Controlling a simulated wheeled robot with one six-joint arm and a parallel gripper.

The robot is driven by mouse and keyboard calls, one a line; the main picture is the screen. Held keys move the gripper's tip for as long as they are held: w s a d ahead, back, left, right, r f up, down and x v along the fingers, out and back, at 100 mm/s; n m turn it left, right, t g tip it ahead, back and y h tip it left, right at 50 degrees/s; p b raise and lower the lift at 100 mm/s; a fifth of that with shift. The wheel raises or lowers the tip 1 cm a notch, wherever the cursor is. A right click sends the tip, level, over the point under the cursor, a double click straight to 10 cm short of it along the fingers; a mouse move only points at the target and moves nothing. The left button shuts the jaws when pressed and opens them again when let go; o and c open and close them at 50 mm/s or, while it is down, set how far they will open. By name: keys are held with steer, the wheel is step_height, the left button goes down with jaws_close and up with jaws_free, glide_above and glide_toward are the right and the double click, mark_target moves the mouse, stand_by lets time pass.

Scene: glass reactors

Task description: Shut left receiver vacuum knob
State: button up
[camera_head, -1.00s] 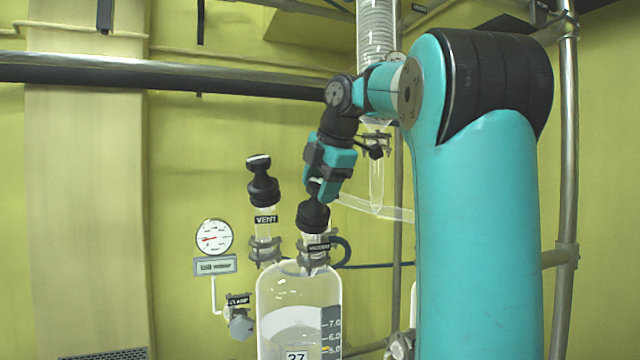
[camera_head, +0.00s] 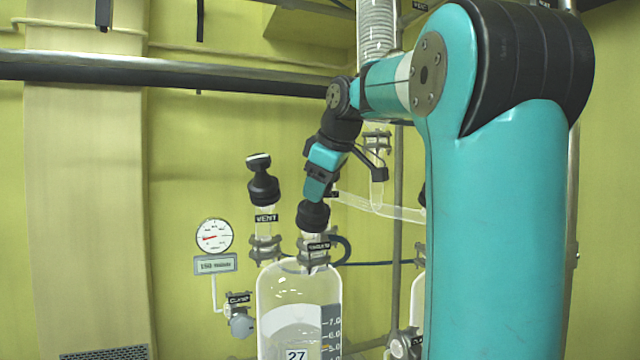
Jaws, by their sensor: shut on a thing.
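The left receiver (camera_head: 290,290) is a clear glass vessel with a 27 label and a printed scale, at the lower middle of the head view. Its vacuum knob (camera_head: 312,217) is black and sits on the right neck above a small label. My gripper (camera_head: 314,194) comes down from above and is shut on the top of this knob. The gripper hides the knob's handle, so its angle cannot be told. The black vent knob (camera_head: 262,180) stands on the left neck, apart from my gripper.
A round gauge (camera_head: 213,236) with a display below it is on the left. A clamp knob (camera_head: 240,322) sits beside the receiver. A glass tube (camera_head: 380,208) slopes behind my gripper. A second glass vessel (camera_head: 417,300) is partly hidden by my arm.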

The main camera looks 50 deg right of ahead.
steer(key=m, duration=0.6)
steer(key=shift+m+h, duration=0.4)
steer(key=m, duration=0.6)
steer(key=shift+h+p, duration=0.3)
steer(key=shift+h, duration=0.1)
steer(key=m+g, duration=0.1)
steer(key=m, duration=0.6)
steer(key=m+b, duration=0.1)
steer(key=m, duration=0.5)
steer(key=shift+f+g+b, duration=0.15)
steer(key=shift+g+b, duration=0.2)
steer(key=shift+g, duration=0.05)
steer(key=m+b, duration=0.2)
steer(key=m, duration=0.4)
steer(key=shift+m+g, duration=0.3)
steer(key=shift+m, duration=0.1)
steer(key=m+b, duration=0.1)
steer(key=m, duration=0.4)
steer(key=shift+m+y+b, duration=0.3)
steer(key=shift+m+y, duration=0.1)
steer(key=shift+w+m, duration=0.1)
steer(key=shift+m, duration=0.6)
steer(key=m, duration=0.4)
steer(key=shift+m+y, duration=0.4)
steer(key=m, duration=0.6)
steer(key=shift+y, duration=0.3)
